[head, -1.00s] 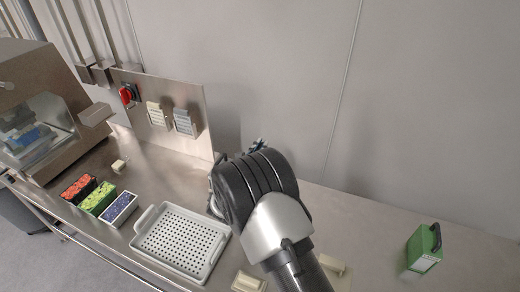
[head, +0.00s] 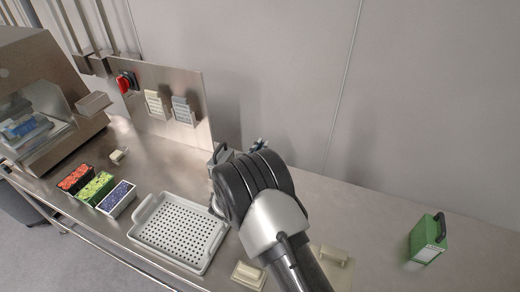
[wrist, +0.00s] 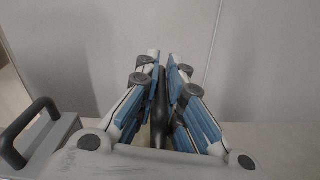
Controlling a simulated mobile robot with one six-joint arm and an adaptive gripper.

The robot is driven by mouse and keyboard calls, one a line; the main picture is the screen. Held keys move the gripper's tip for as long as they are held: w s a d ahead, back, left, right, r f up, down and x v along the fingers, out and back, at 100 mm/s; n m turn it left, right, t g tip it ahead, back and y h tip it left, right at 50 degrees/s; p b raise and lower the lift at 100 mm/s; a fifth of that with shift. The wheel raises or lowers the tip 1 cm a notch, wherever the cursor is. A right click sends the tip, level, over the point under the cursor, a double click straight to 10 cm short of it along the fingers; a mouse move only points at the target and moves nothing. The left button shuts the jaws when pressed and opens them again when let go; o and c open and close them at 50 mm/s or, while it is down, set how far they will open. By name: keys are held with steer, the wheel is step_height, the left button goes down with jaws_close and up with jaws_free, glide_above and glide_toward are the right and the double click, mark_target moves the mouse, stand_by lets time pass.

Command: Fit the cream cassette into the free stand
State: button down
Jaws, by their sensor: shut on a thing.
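In the wrist view my gripper (wrist: 165,62) is shut on a black handle (wrist: 158,118), which stands between its blue-padded fingers. The body under that handle is almost wholly hidden, so I cannot confirm that it is the cream cassette. In the head view my wrist covers most of the gripper; only a fingertip (head: 261,144) shows past it. Two low cream pieces lie on the bench, one with a raised block (head: 248,274) left of my arm and one (head: 334,256) right of it. I cannot tell whether either is the free stand.
A grey handled case (wrist: 40,145) stands close left of my gripper, partly behind my arm in the head view (head: 219,155). A green handled case (head: 427,240) is at the right. A perforated white tray (head: 140,229) and several coloured bins (head: 118,198) are left. A wall stands behind.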

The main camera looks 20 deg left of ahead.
steer(key=shift+f+b, duration=0.2)
steer(key=shift+b, duration=0.1)
steer(key=shift+f+b, duration=2.15)
steer(key=shift+f, duration=0.3)
steer(key=c, duration=1.8)
jaws_free()
steer(key=shift+s, duration=0.1)
steer(key=shift+c, duration=0.2)
steer(key=shift+o, duration=0.6)
steer(key=shift+s, duration=0.2)
steer(key=shift+o, duration=0.4)
steer(key=s+a, duration=0.1)
steer(key=s, duration=1)
steer(key=shift+s+a, duration=0.2)
steer(key=shift+a, duration=0.15)
